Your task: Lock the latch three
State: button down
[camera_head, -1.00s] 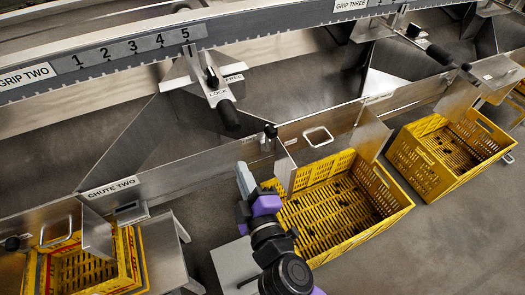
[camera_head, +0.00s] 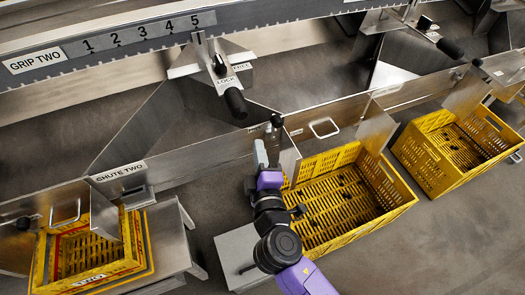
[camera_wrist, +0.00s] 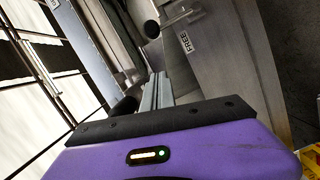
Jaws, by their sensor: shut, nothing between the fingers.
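No label reading latch three can be read in the current views. A latch plate marked LOCK and FREE (camera_head: 228,76) sits under the numbered rail, with a black-handled lever (camera_head: 236,103) hanging below it. A FREE plate (camera_wrist: 187,42) also shows in the wrist view, beside a black knob (camera_wrist: 152,29). My gripper (camera_head: 260,146) is shut and empty, by the front chute wall, close to a black knob (camera_head: 277,120) on that wall. In the wrist view its closed fingers (camera_wrist: 157,88) point up between black knobs. Contact with a knob cannot be told.
A yellow crate (camera_head: 397,212) stands right of my arm, another (camera_head: 428,178) farther right, and one (camera_head: 38,270) at lower left. The CHUTE TWO wall (camera_head: 165,168) and a grey stand (camera_head: 232,245) are close by. Another black-handled lever (camera_head: 448,48) is at upper right.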

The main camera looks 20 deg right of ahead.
jog(key=w+d+f, duration=0.1)
jog(key=w+d, duration=0.4)
jog(key=w, duration=0.1)
jog(key=shift+w+d+f+p, duration=0.25)
jog(key=shift+p, duration=0.1)
jog(key=shift+d+r, duration=0.1)
